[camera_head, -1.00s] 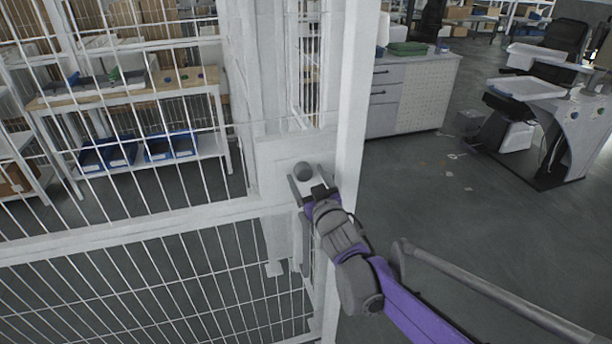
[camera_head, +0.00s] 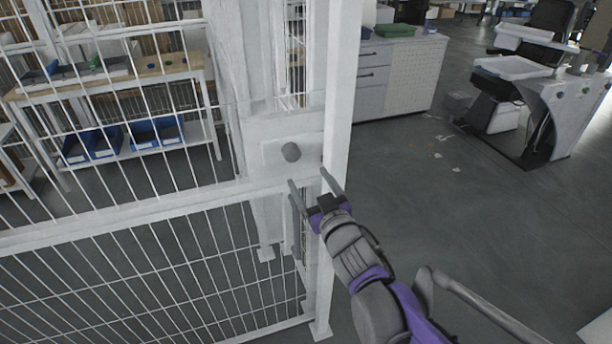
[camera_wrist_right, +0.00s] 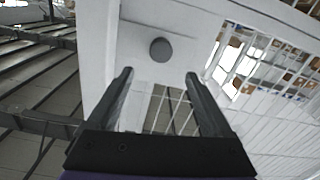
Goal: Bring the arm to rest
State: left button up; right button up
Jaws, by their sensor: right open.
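My right gripper (camera_head: 310,184) is open and empty, just below and in front of a round grey knob (camera_head: 291,152) on a white plate of the fence post. In the right wrist view the two fingers of the right gripper (camera_wrist_right: 158,78) are spread apart. The knob (camera_wrist_right: 161,49) shows beyond their tips, in line with the gap and apart from both fingers. My right arm comes in from the lower right. My left gripper is in neither view.
A white wire-mesh fence (camera_head: 130,220) fills the left side, with its white post (camera_head: 341,120) close beside the gripper. Behind it is a bench (camera_head: 110,82) with blue bins (camera_head: 106,142). A cabinet (camera_head: 410,75) and a workstation (camera_head: 545,105) stand further right.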

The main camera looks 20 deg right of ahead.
jog(key=s+f+m+g, duration=0.1)
jog(key=s+f+g, duration=0.5)
jog(key=s+f, duration=0.3)
jog(key=s+f+m+g+h+p, duration=0.1)
jog(key=s+f+g, duration=0.5)
jog(key=s+f, duration=0.4)
jog(key=s, duration=0.6)
jog(key=shift+a+f+g, duration=0.25)
jog(key=shift+f+g, duration=0.05)
